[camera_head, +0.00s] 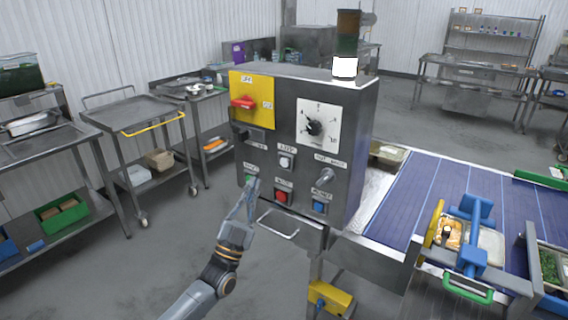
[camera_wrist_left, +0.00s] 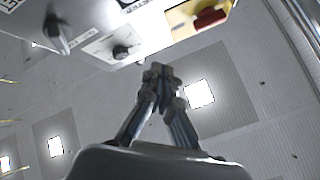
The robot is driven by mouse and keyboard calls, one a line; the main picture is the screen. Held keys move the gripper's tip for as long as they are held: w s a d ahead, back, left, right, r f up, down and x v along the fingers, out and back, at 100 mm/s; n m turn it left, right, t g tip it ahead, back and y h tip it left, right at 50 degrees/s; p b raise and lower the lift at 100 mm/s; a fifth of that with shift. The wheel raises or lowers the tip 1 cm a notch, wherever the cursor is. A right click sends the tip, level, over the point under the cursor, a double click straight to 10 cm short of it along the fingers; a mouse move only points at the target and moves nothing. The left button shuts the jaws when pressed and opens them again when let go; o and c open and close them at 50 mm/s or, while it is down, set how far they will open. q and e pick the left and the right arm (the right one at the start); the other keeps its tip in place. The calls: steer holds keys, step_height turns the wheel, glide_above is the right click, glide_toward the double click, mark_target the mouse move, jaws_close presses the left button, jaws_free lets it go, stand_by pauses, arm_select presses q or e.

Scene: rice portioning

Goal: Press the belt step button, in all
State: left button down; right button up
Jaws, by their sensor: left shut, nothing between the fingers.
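A grey control box (camera_head: 352,155) stands in the middle of the head view. Its front carries a white button (camera_head: 286,162), a green button (camera_head: 250,181), a red button (camera_head: 281,197) and a blue button (camera_head: 320,207). The small labels are too blurred to read surely, so I cannot tell which is the belt step button. My left gripper (camera_head: 251,187) is shut and empty, its tips at the green button and partly covering it. I cannot tell whether they touch. The left wrist view shows its fingertips (camera_wrist_left: 158,72) together below the panel. My right gripper is out of view.
A red switch (camera_head: 243,102) on a yellow plate and a black dial (camera_head: 314,127) sit higher on the box. A drawer handle (camera_head: 278,226) juts out below the buttons. A blue belt (camera_head: 440,195) runs to the right. Steel carts stand left, with open floor between.

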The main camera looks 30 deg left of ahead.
mark_target(285, 162)
arm_select(q)
steer(key=w+b, duration=0.5)
steer(key=w, duration=0.4)
steer(key=shift+d, duration=0.35)
stand_by(1.2)
steer(key=shift+w+b, duration=0.35)
